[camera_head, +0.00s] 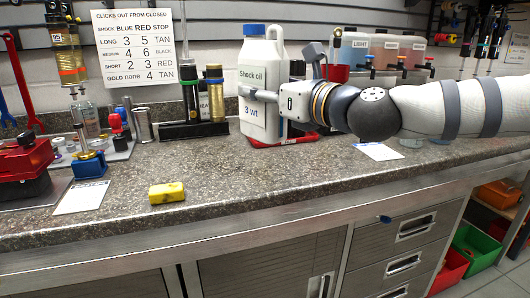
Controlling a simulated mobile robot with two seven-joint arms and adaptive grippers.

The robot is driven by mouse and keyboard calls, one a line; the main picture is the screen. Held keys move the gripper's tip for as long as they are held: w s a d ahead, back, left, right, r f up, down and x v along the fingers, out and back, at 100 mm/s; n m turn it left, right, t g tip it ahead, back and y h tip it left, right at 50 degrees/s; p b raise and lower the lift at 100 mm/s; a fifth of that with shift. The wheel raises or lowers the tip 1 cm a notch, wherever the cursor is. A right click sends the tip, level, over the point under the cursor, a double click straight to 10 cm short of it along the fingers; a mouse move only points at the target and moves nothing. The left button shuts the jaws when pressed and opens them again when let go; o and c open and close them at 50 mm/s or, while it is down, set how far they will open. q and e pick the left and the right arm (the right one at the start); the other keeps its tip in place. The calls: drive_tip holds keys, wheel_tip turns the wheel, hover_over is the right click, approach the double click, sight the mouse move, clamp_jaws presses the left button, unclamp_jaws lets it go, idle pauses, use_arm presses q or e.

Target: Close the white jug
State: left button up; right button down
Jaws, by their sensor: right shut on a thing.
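The white jug (253,78), labelled "Shock oil" and "3 wt", stands upright on the counter near the back wall. A blue cap (253,30) shows at its top; I cannot tell whether it is seated tightly. My right gripper (262,95) reaches in from the right and is shut on the jug at about mid-height, with a finger across its front. The gripper and wrist hide part of the jug's right side. My left gripper is not in view.
A red tray (285,142) lies under the jug. Shock bodies in a black stand (193,130) are just left of it. Labelled tanks (384,48) stand behind my right arm. A yellow block (166,192) lies on the otherwise clear front counter (240,180).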

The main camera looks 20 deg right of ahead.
drive_tip(key=w+d+f+b, duration=0.1)
drive_tip(key=w+f, duration=0.3)
drive_tip(key=w+d+f+b, duration=0.1)
drive_tip(key=w+f, duration=0.2)
drive_tip(key=f, duration=0.1)
drive_tip(key=w+d+f+b, duration=0.2)
drive_tip(key=w+f, duration=0.2)
drive_tip(key=shift+w+f, duration=0.3)
drive_tip(key=shift+f, duration=0.05)
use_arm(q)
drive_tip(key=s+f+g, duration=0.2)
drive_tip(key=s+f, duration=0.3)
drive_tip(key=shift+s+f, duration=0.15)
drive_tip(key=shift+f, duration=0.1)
use_arm(e)
drive_tip(key=shift+s+r, duration=0.1)
drive_tip(key=shift+f, duration=0.2)
drive_tip(key=c, duration=1.3)
unclamp_jaws()
drive_tip(key=shift+f, duration=0.2)
drive_tip(key=o, duration=0.5)
drive_tip(key=shift+r, duration=0.1)
drive_tip(key=shift+c, duration=0.2)
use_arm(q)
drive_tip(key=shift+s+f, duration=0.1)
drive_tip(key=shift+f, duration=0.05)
